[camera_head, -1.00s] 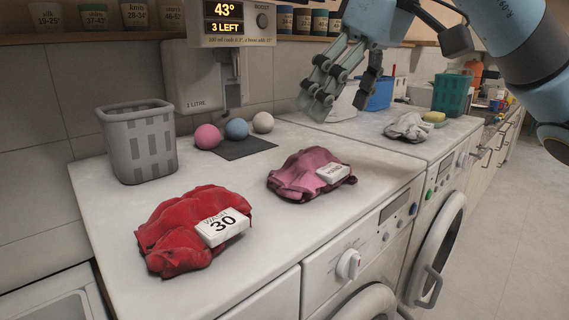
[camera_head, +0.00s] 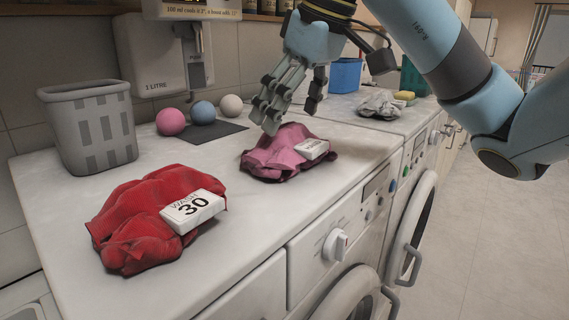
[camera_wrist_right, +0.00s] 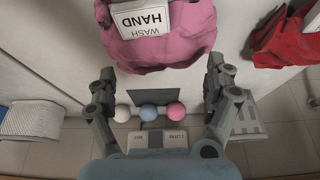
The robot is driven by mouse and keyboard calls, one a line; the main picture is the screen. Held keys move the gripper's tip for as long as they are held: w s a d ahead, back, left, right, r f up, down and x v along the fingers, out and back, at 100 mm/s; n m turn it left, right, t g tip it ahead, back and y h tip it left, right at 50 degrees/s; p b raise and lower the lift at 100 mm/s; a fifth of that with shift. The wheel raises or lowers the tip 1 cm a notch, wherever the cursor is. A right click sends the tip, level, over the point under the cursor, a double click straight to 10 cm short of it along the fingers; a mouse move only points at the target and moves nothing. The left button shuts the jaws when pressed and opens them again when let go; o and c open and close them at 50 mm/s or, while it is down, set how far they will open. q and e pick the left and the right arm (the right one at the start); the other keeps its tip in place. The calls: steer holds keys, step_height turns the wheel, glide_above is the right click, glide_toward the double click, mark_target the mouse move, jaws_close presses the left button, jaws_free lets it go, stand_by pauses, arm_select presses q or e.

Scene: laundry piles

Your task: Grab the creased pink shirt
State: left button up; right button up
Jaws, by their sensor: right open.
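The creased pink shirt (camera_head: 274,158) lies crumpled on the white countertop, with a white tag (camera_head: 312,149) on its right side. In the right wrist view the pink shirt (camera_wrist_right: 160,45) is at the top, and its tag (camera_wrist_right: 143,18) reads "WASH HAND". My right gripper (camera_head: 291,112) is open and empty, with its fingers pointing down just above the shirt's back edge. In the right wrist view its two fingers (camera_wrist_right: 163,88) are spread wide, with the shirt beyond them. I see no contact with the shirt. My left gripper is out of view.
A red garment (camera_head: 150,214) with a "30" tag lies at the front left. A grey basket (camera_head: 88,130) and pink, blue and white balls (camera_head: 202,112) by a dark mat (camera_head: 215,131) stand behind. A grey cloth (camera_head: 380,104) and blue bin (camera_head: 345,75) are farther right.

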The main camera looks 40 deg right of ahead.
mark_target(286, 127)
steer(key=x, duration=0.3)
steer(key=shift+d+f+b, duration=0.1)
steer(key=shift+f+b, duration=0.05)
steer(key=shift+b, duration=0.2)
steer(key=shift+s, duration=0.15)
steer(key=shift+c, duration=1.1)
steer(key=c, duration=1.1)
